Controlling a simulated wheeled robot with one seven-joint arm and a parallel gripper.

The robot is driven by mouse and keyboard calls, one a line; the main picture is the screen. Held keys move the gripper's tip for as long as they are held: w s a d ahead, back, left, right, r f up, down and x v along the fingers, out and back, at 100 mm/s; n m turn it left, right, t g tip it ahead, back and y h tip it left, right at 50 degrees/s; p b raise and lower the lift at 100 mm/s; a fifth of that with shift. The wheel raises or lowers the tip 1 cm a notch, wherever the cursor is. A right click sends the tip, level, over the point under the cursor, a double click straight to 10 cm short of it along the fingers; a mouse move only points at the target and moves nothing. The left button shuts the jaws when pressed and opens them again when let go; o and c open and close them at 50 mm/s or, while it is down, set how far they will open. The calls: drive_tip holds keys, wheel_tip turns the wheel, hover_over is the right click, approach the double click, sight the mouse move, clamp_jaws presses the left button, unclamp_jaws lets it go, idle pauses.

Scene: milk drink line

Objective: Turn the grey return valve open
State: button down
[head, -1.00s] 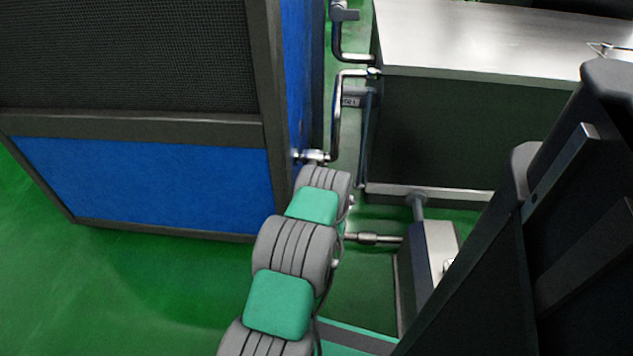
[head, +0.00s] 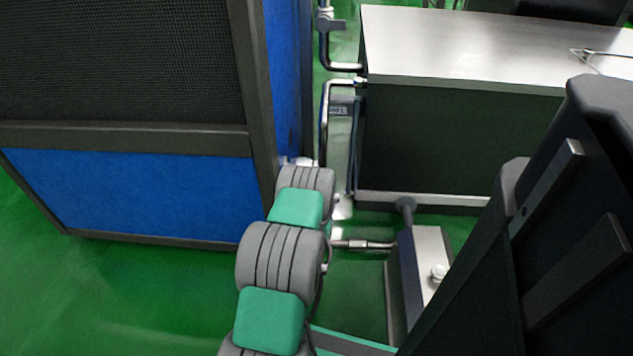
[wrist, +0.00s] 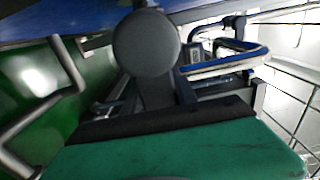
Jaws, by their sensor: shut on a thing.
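My arm reaches forward beside the blue cabinet, to the lower end of a bent steel pipe (head: 324,110). In the head view my own links hide the jaws. In the wrist view the teal body of my gripper (wrist: 160,128) fills the bottom, with a dark grey round piece (wrist: 145,44) on a dark stem just beyond it. This looks like the grey return valve's handle, held by my gripper, but the contact is hidden. How far the valve is turned cannot be told. Another grey valve handle (head: 330,24) sits on the upper pipe, away from my arm.
The blue cabinet (head: 130,195) stands close on the left of my arm. A steel-topped dark cabinet (head: 460,45) is at the back right. Green floor (head: 130,290) is free at the front left.

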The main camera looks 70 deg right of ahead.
drive_tip(key=shift+r, duration=0.15)
idle(0.3)
drive_tip(key=c, duration=1)
unclamp_jaws()
drive_tip(key=shift+o, duration=0.2)
drive_tip(key=v, duration=0.7)
drive_tip(key=shift+a, duration=0.4)
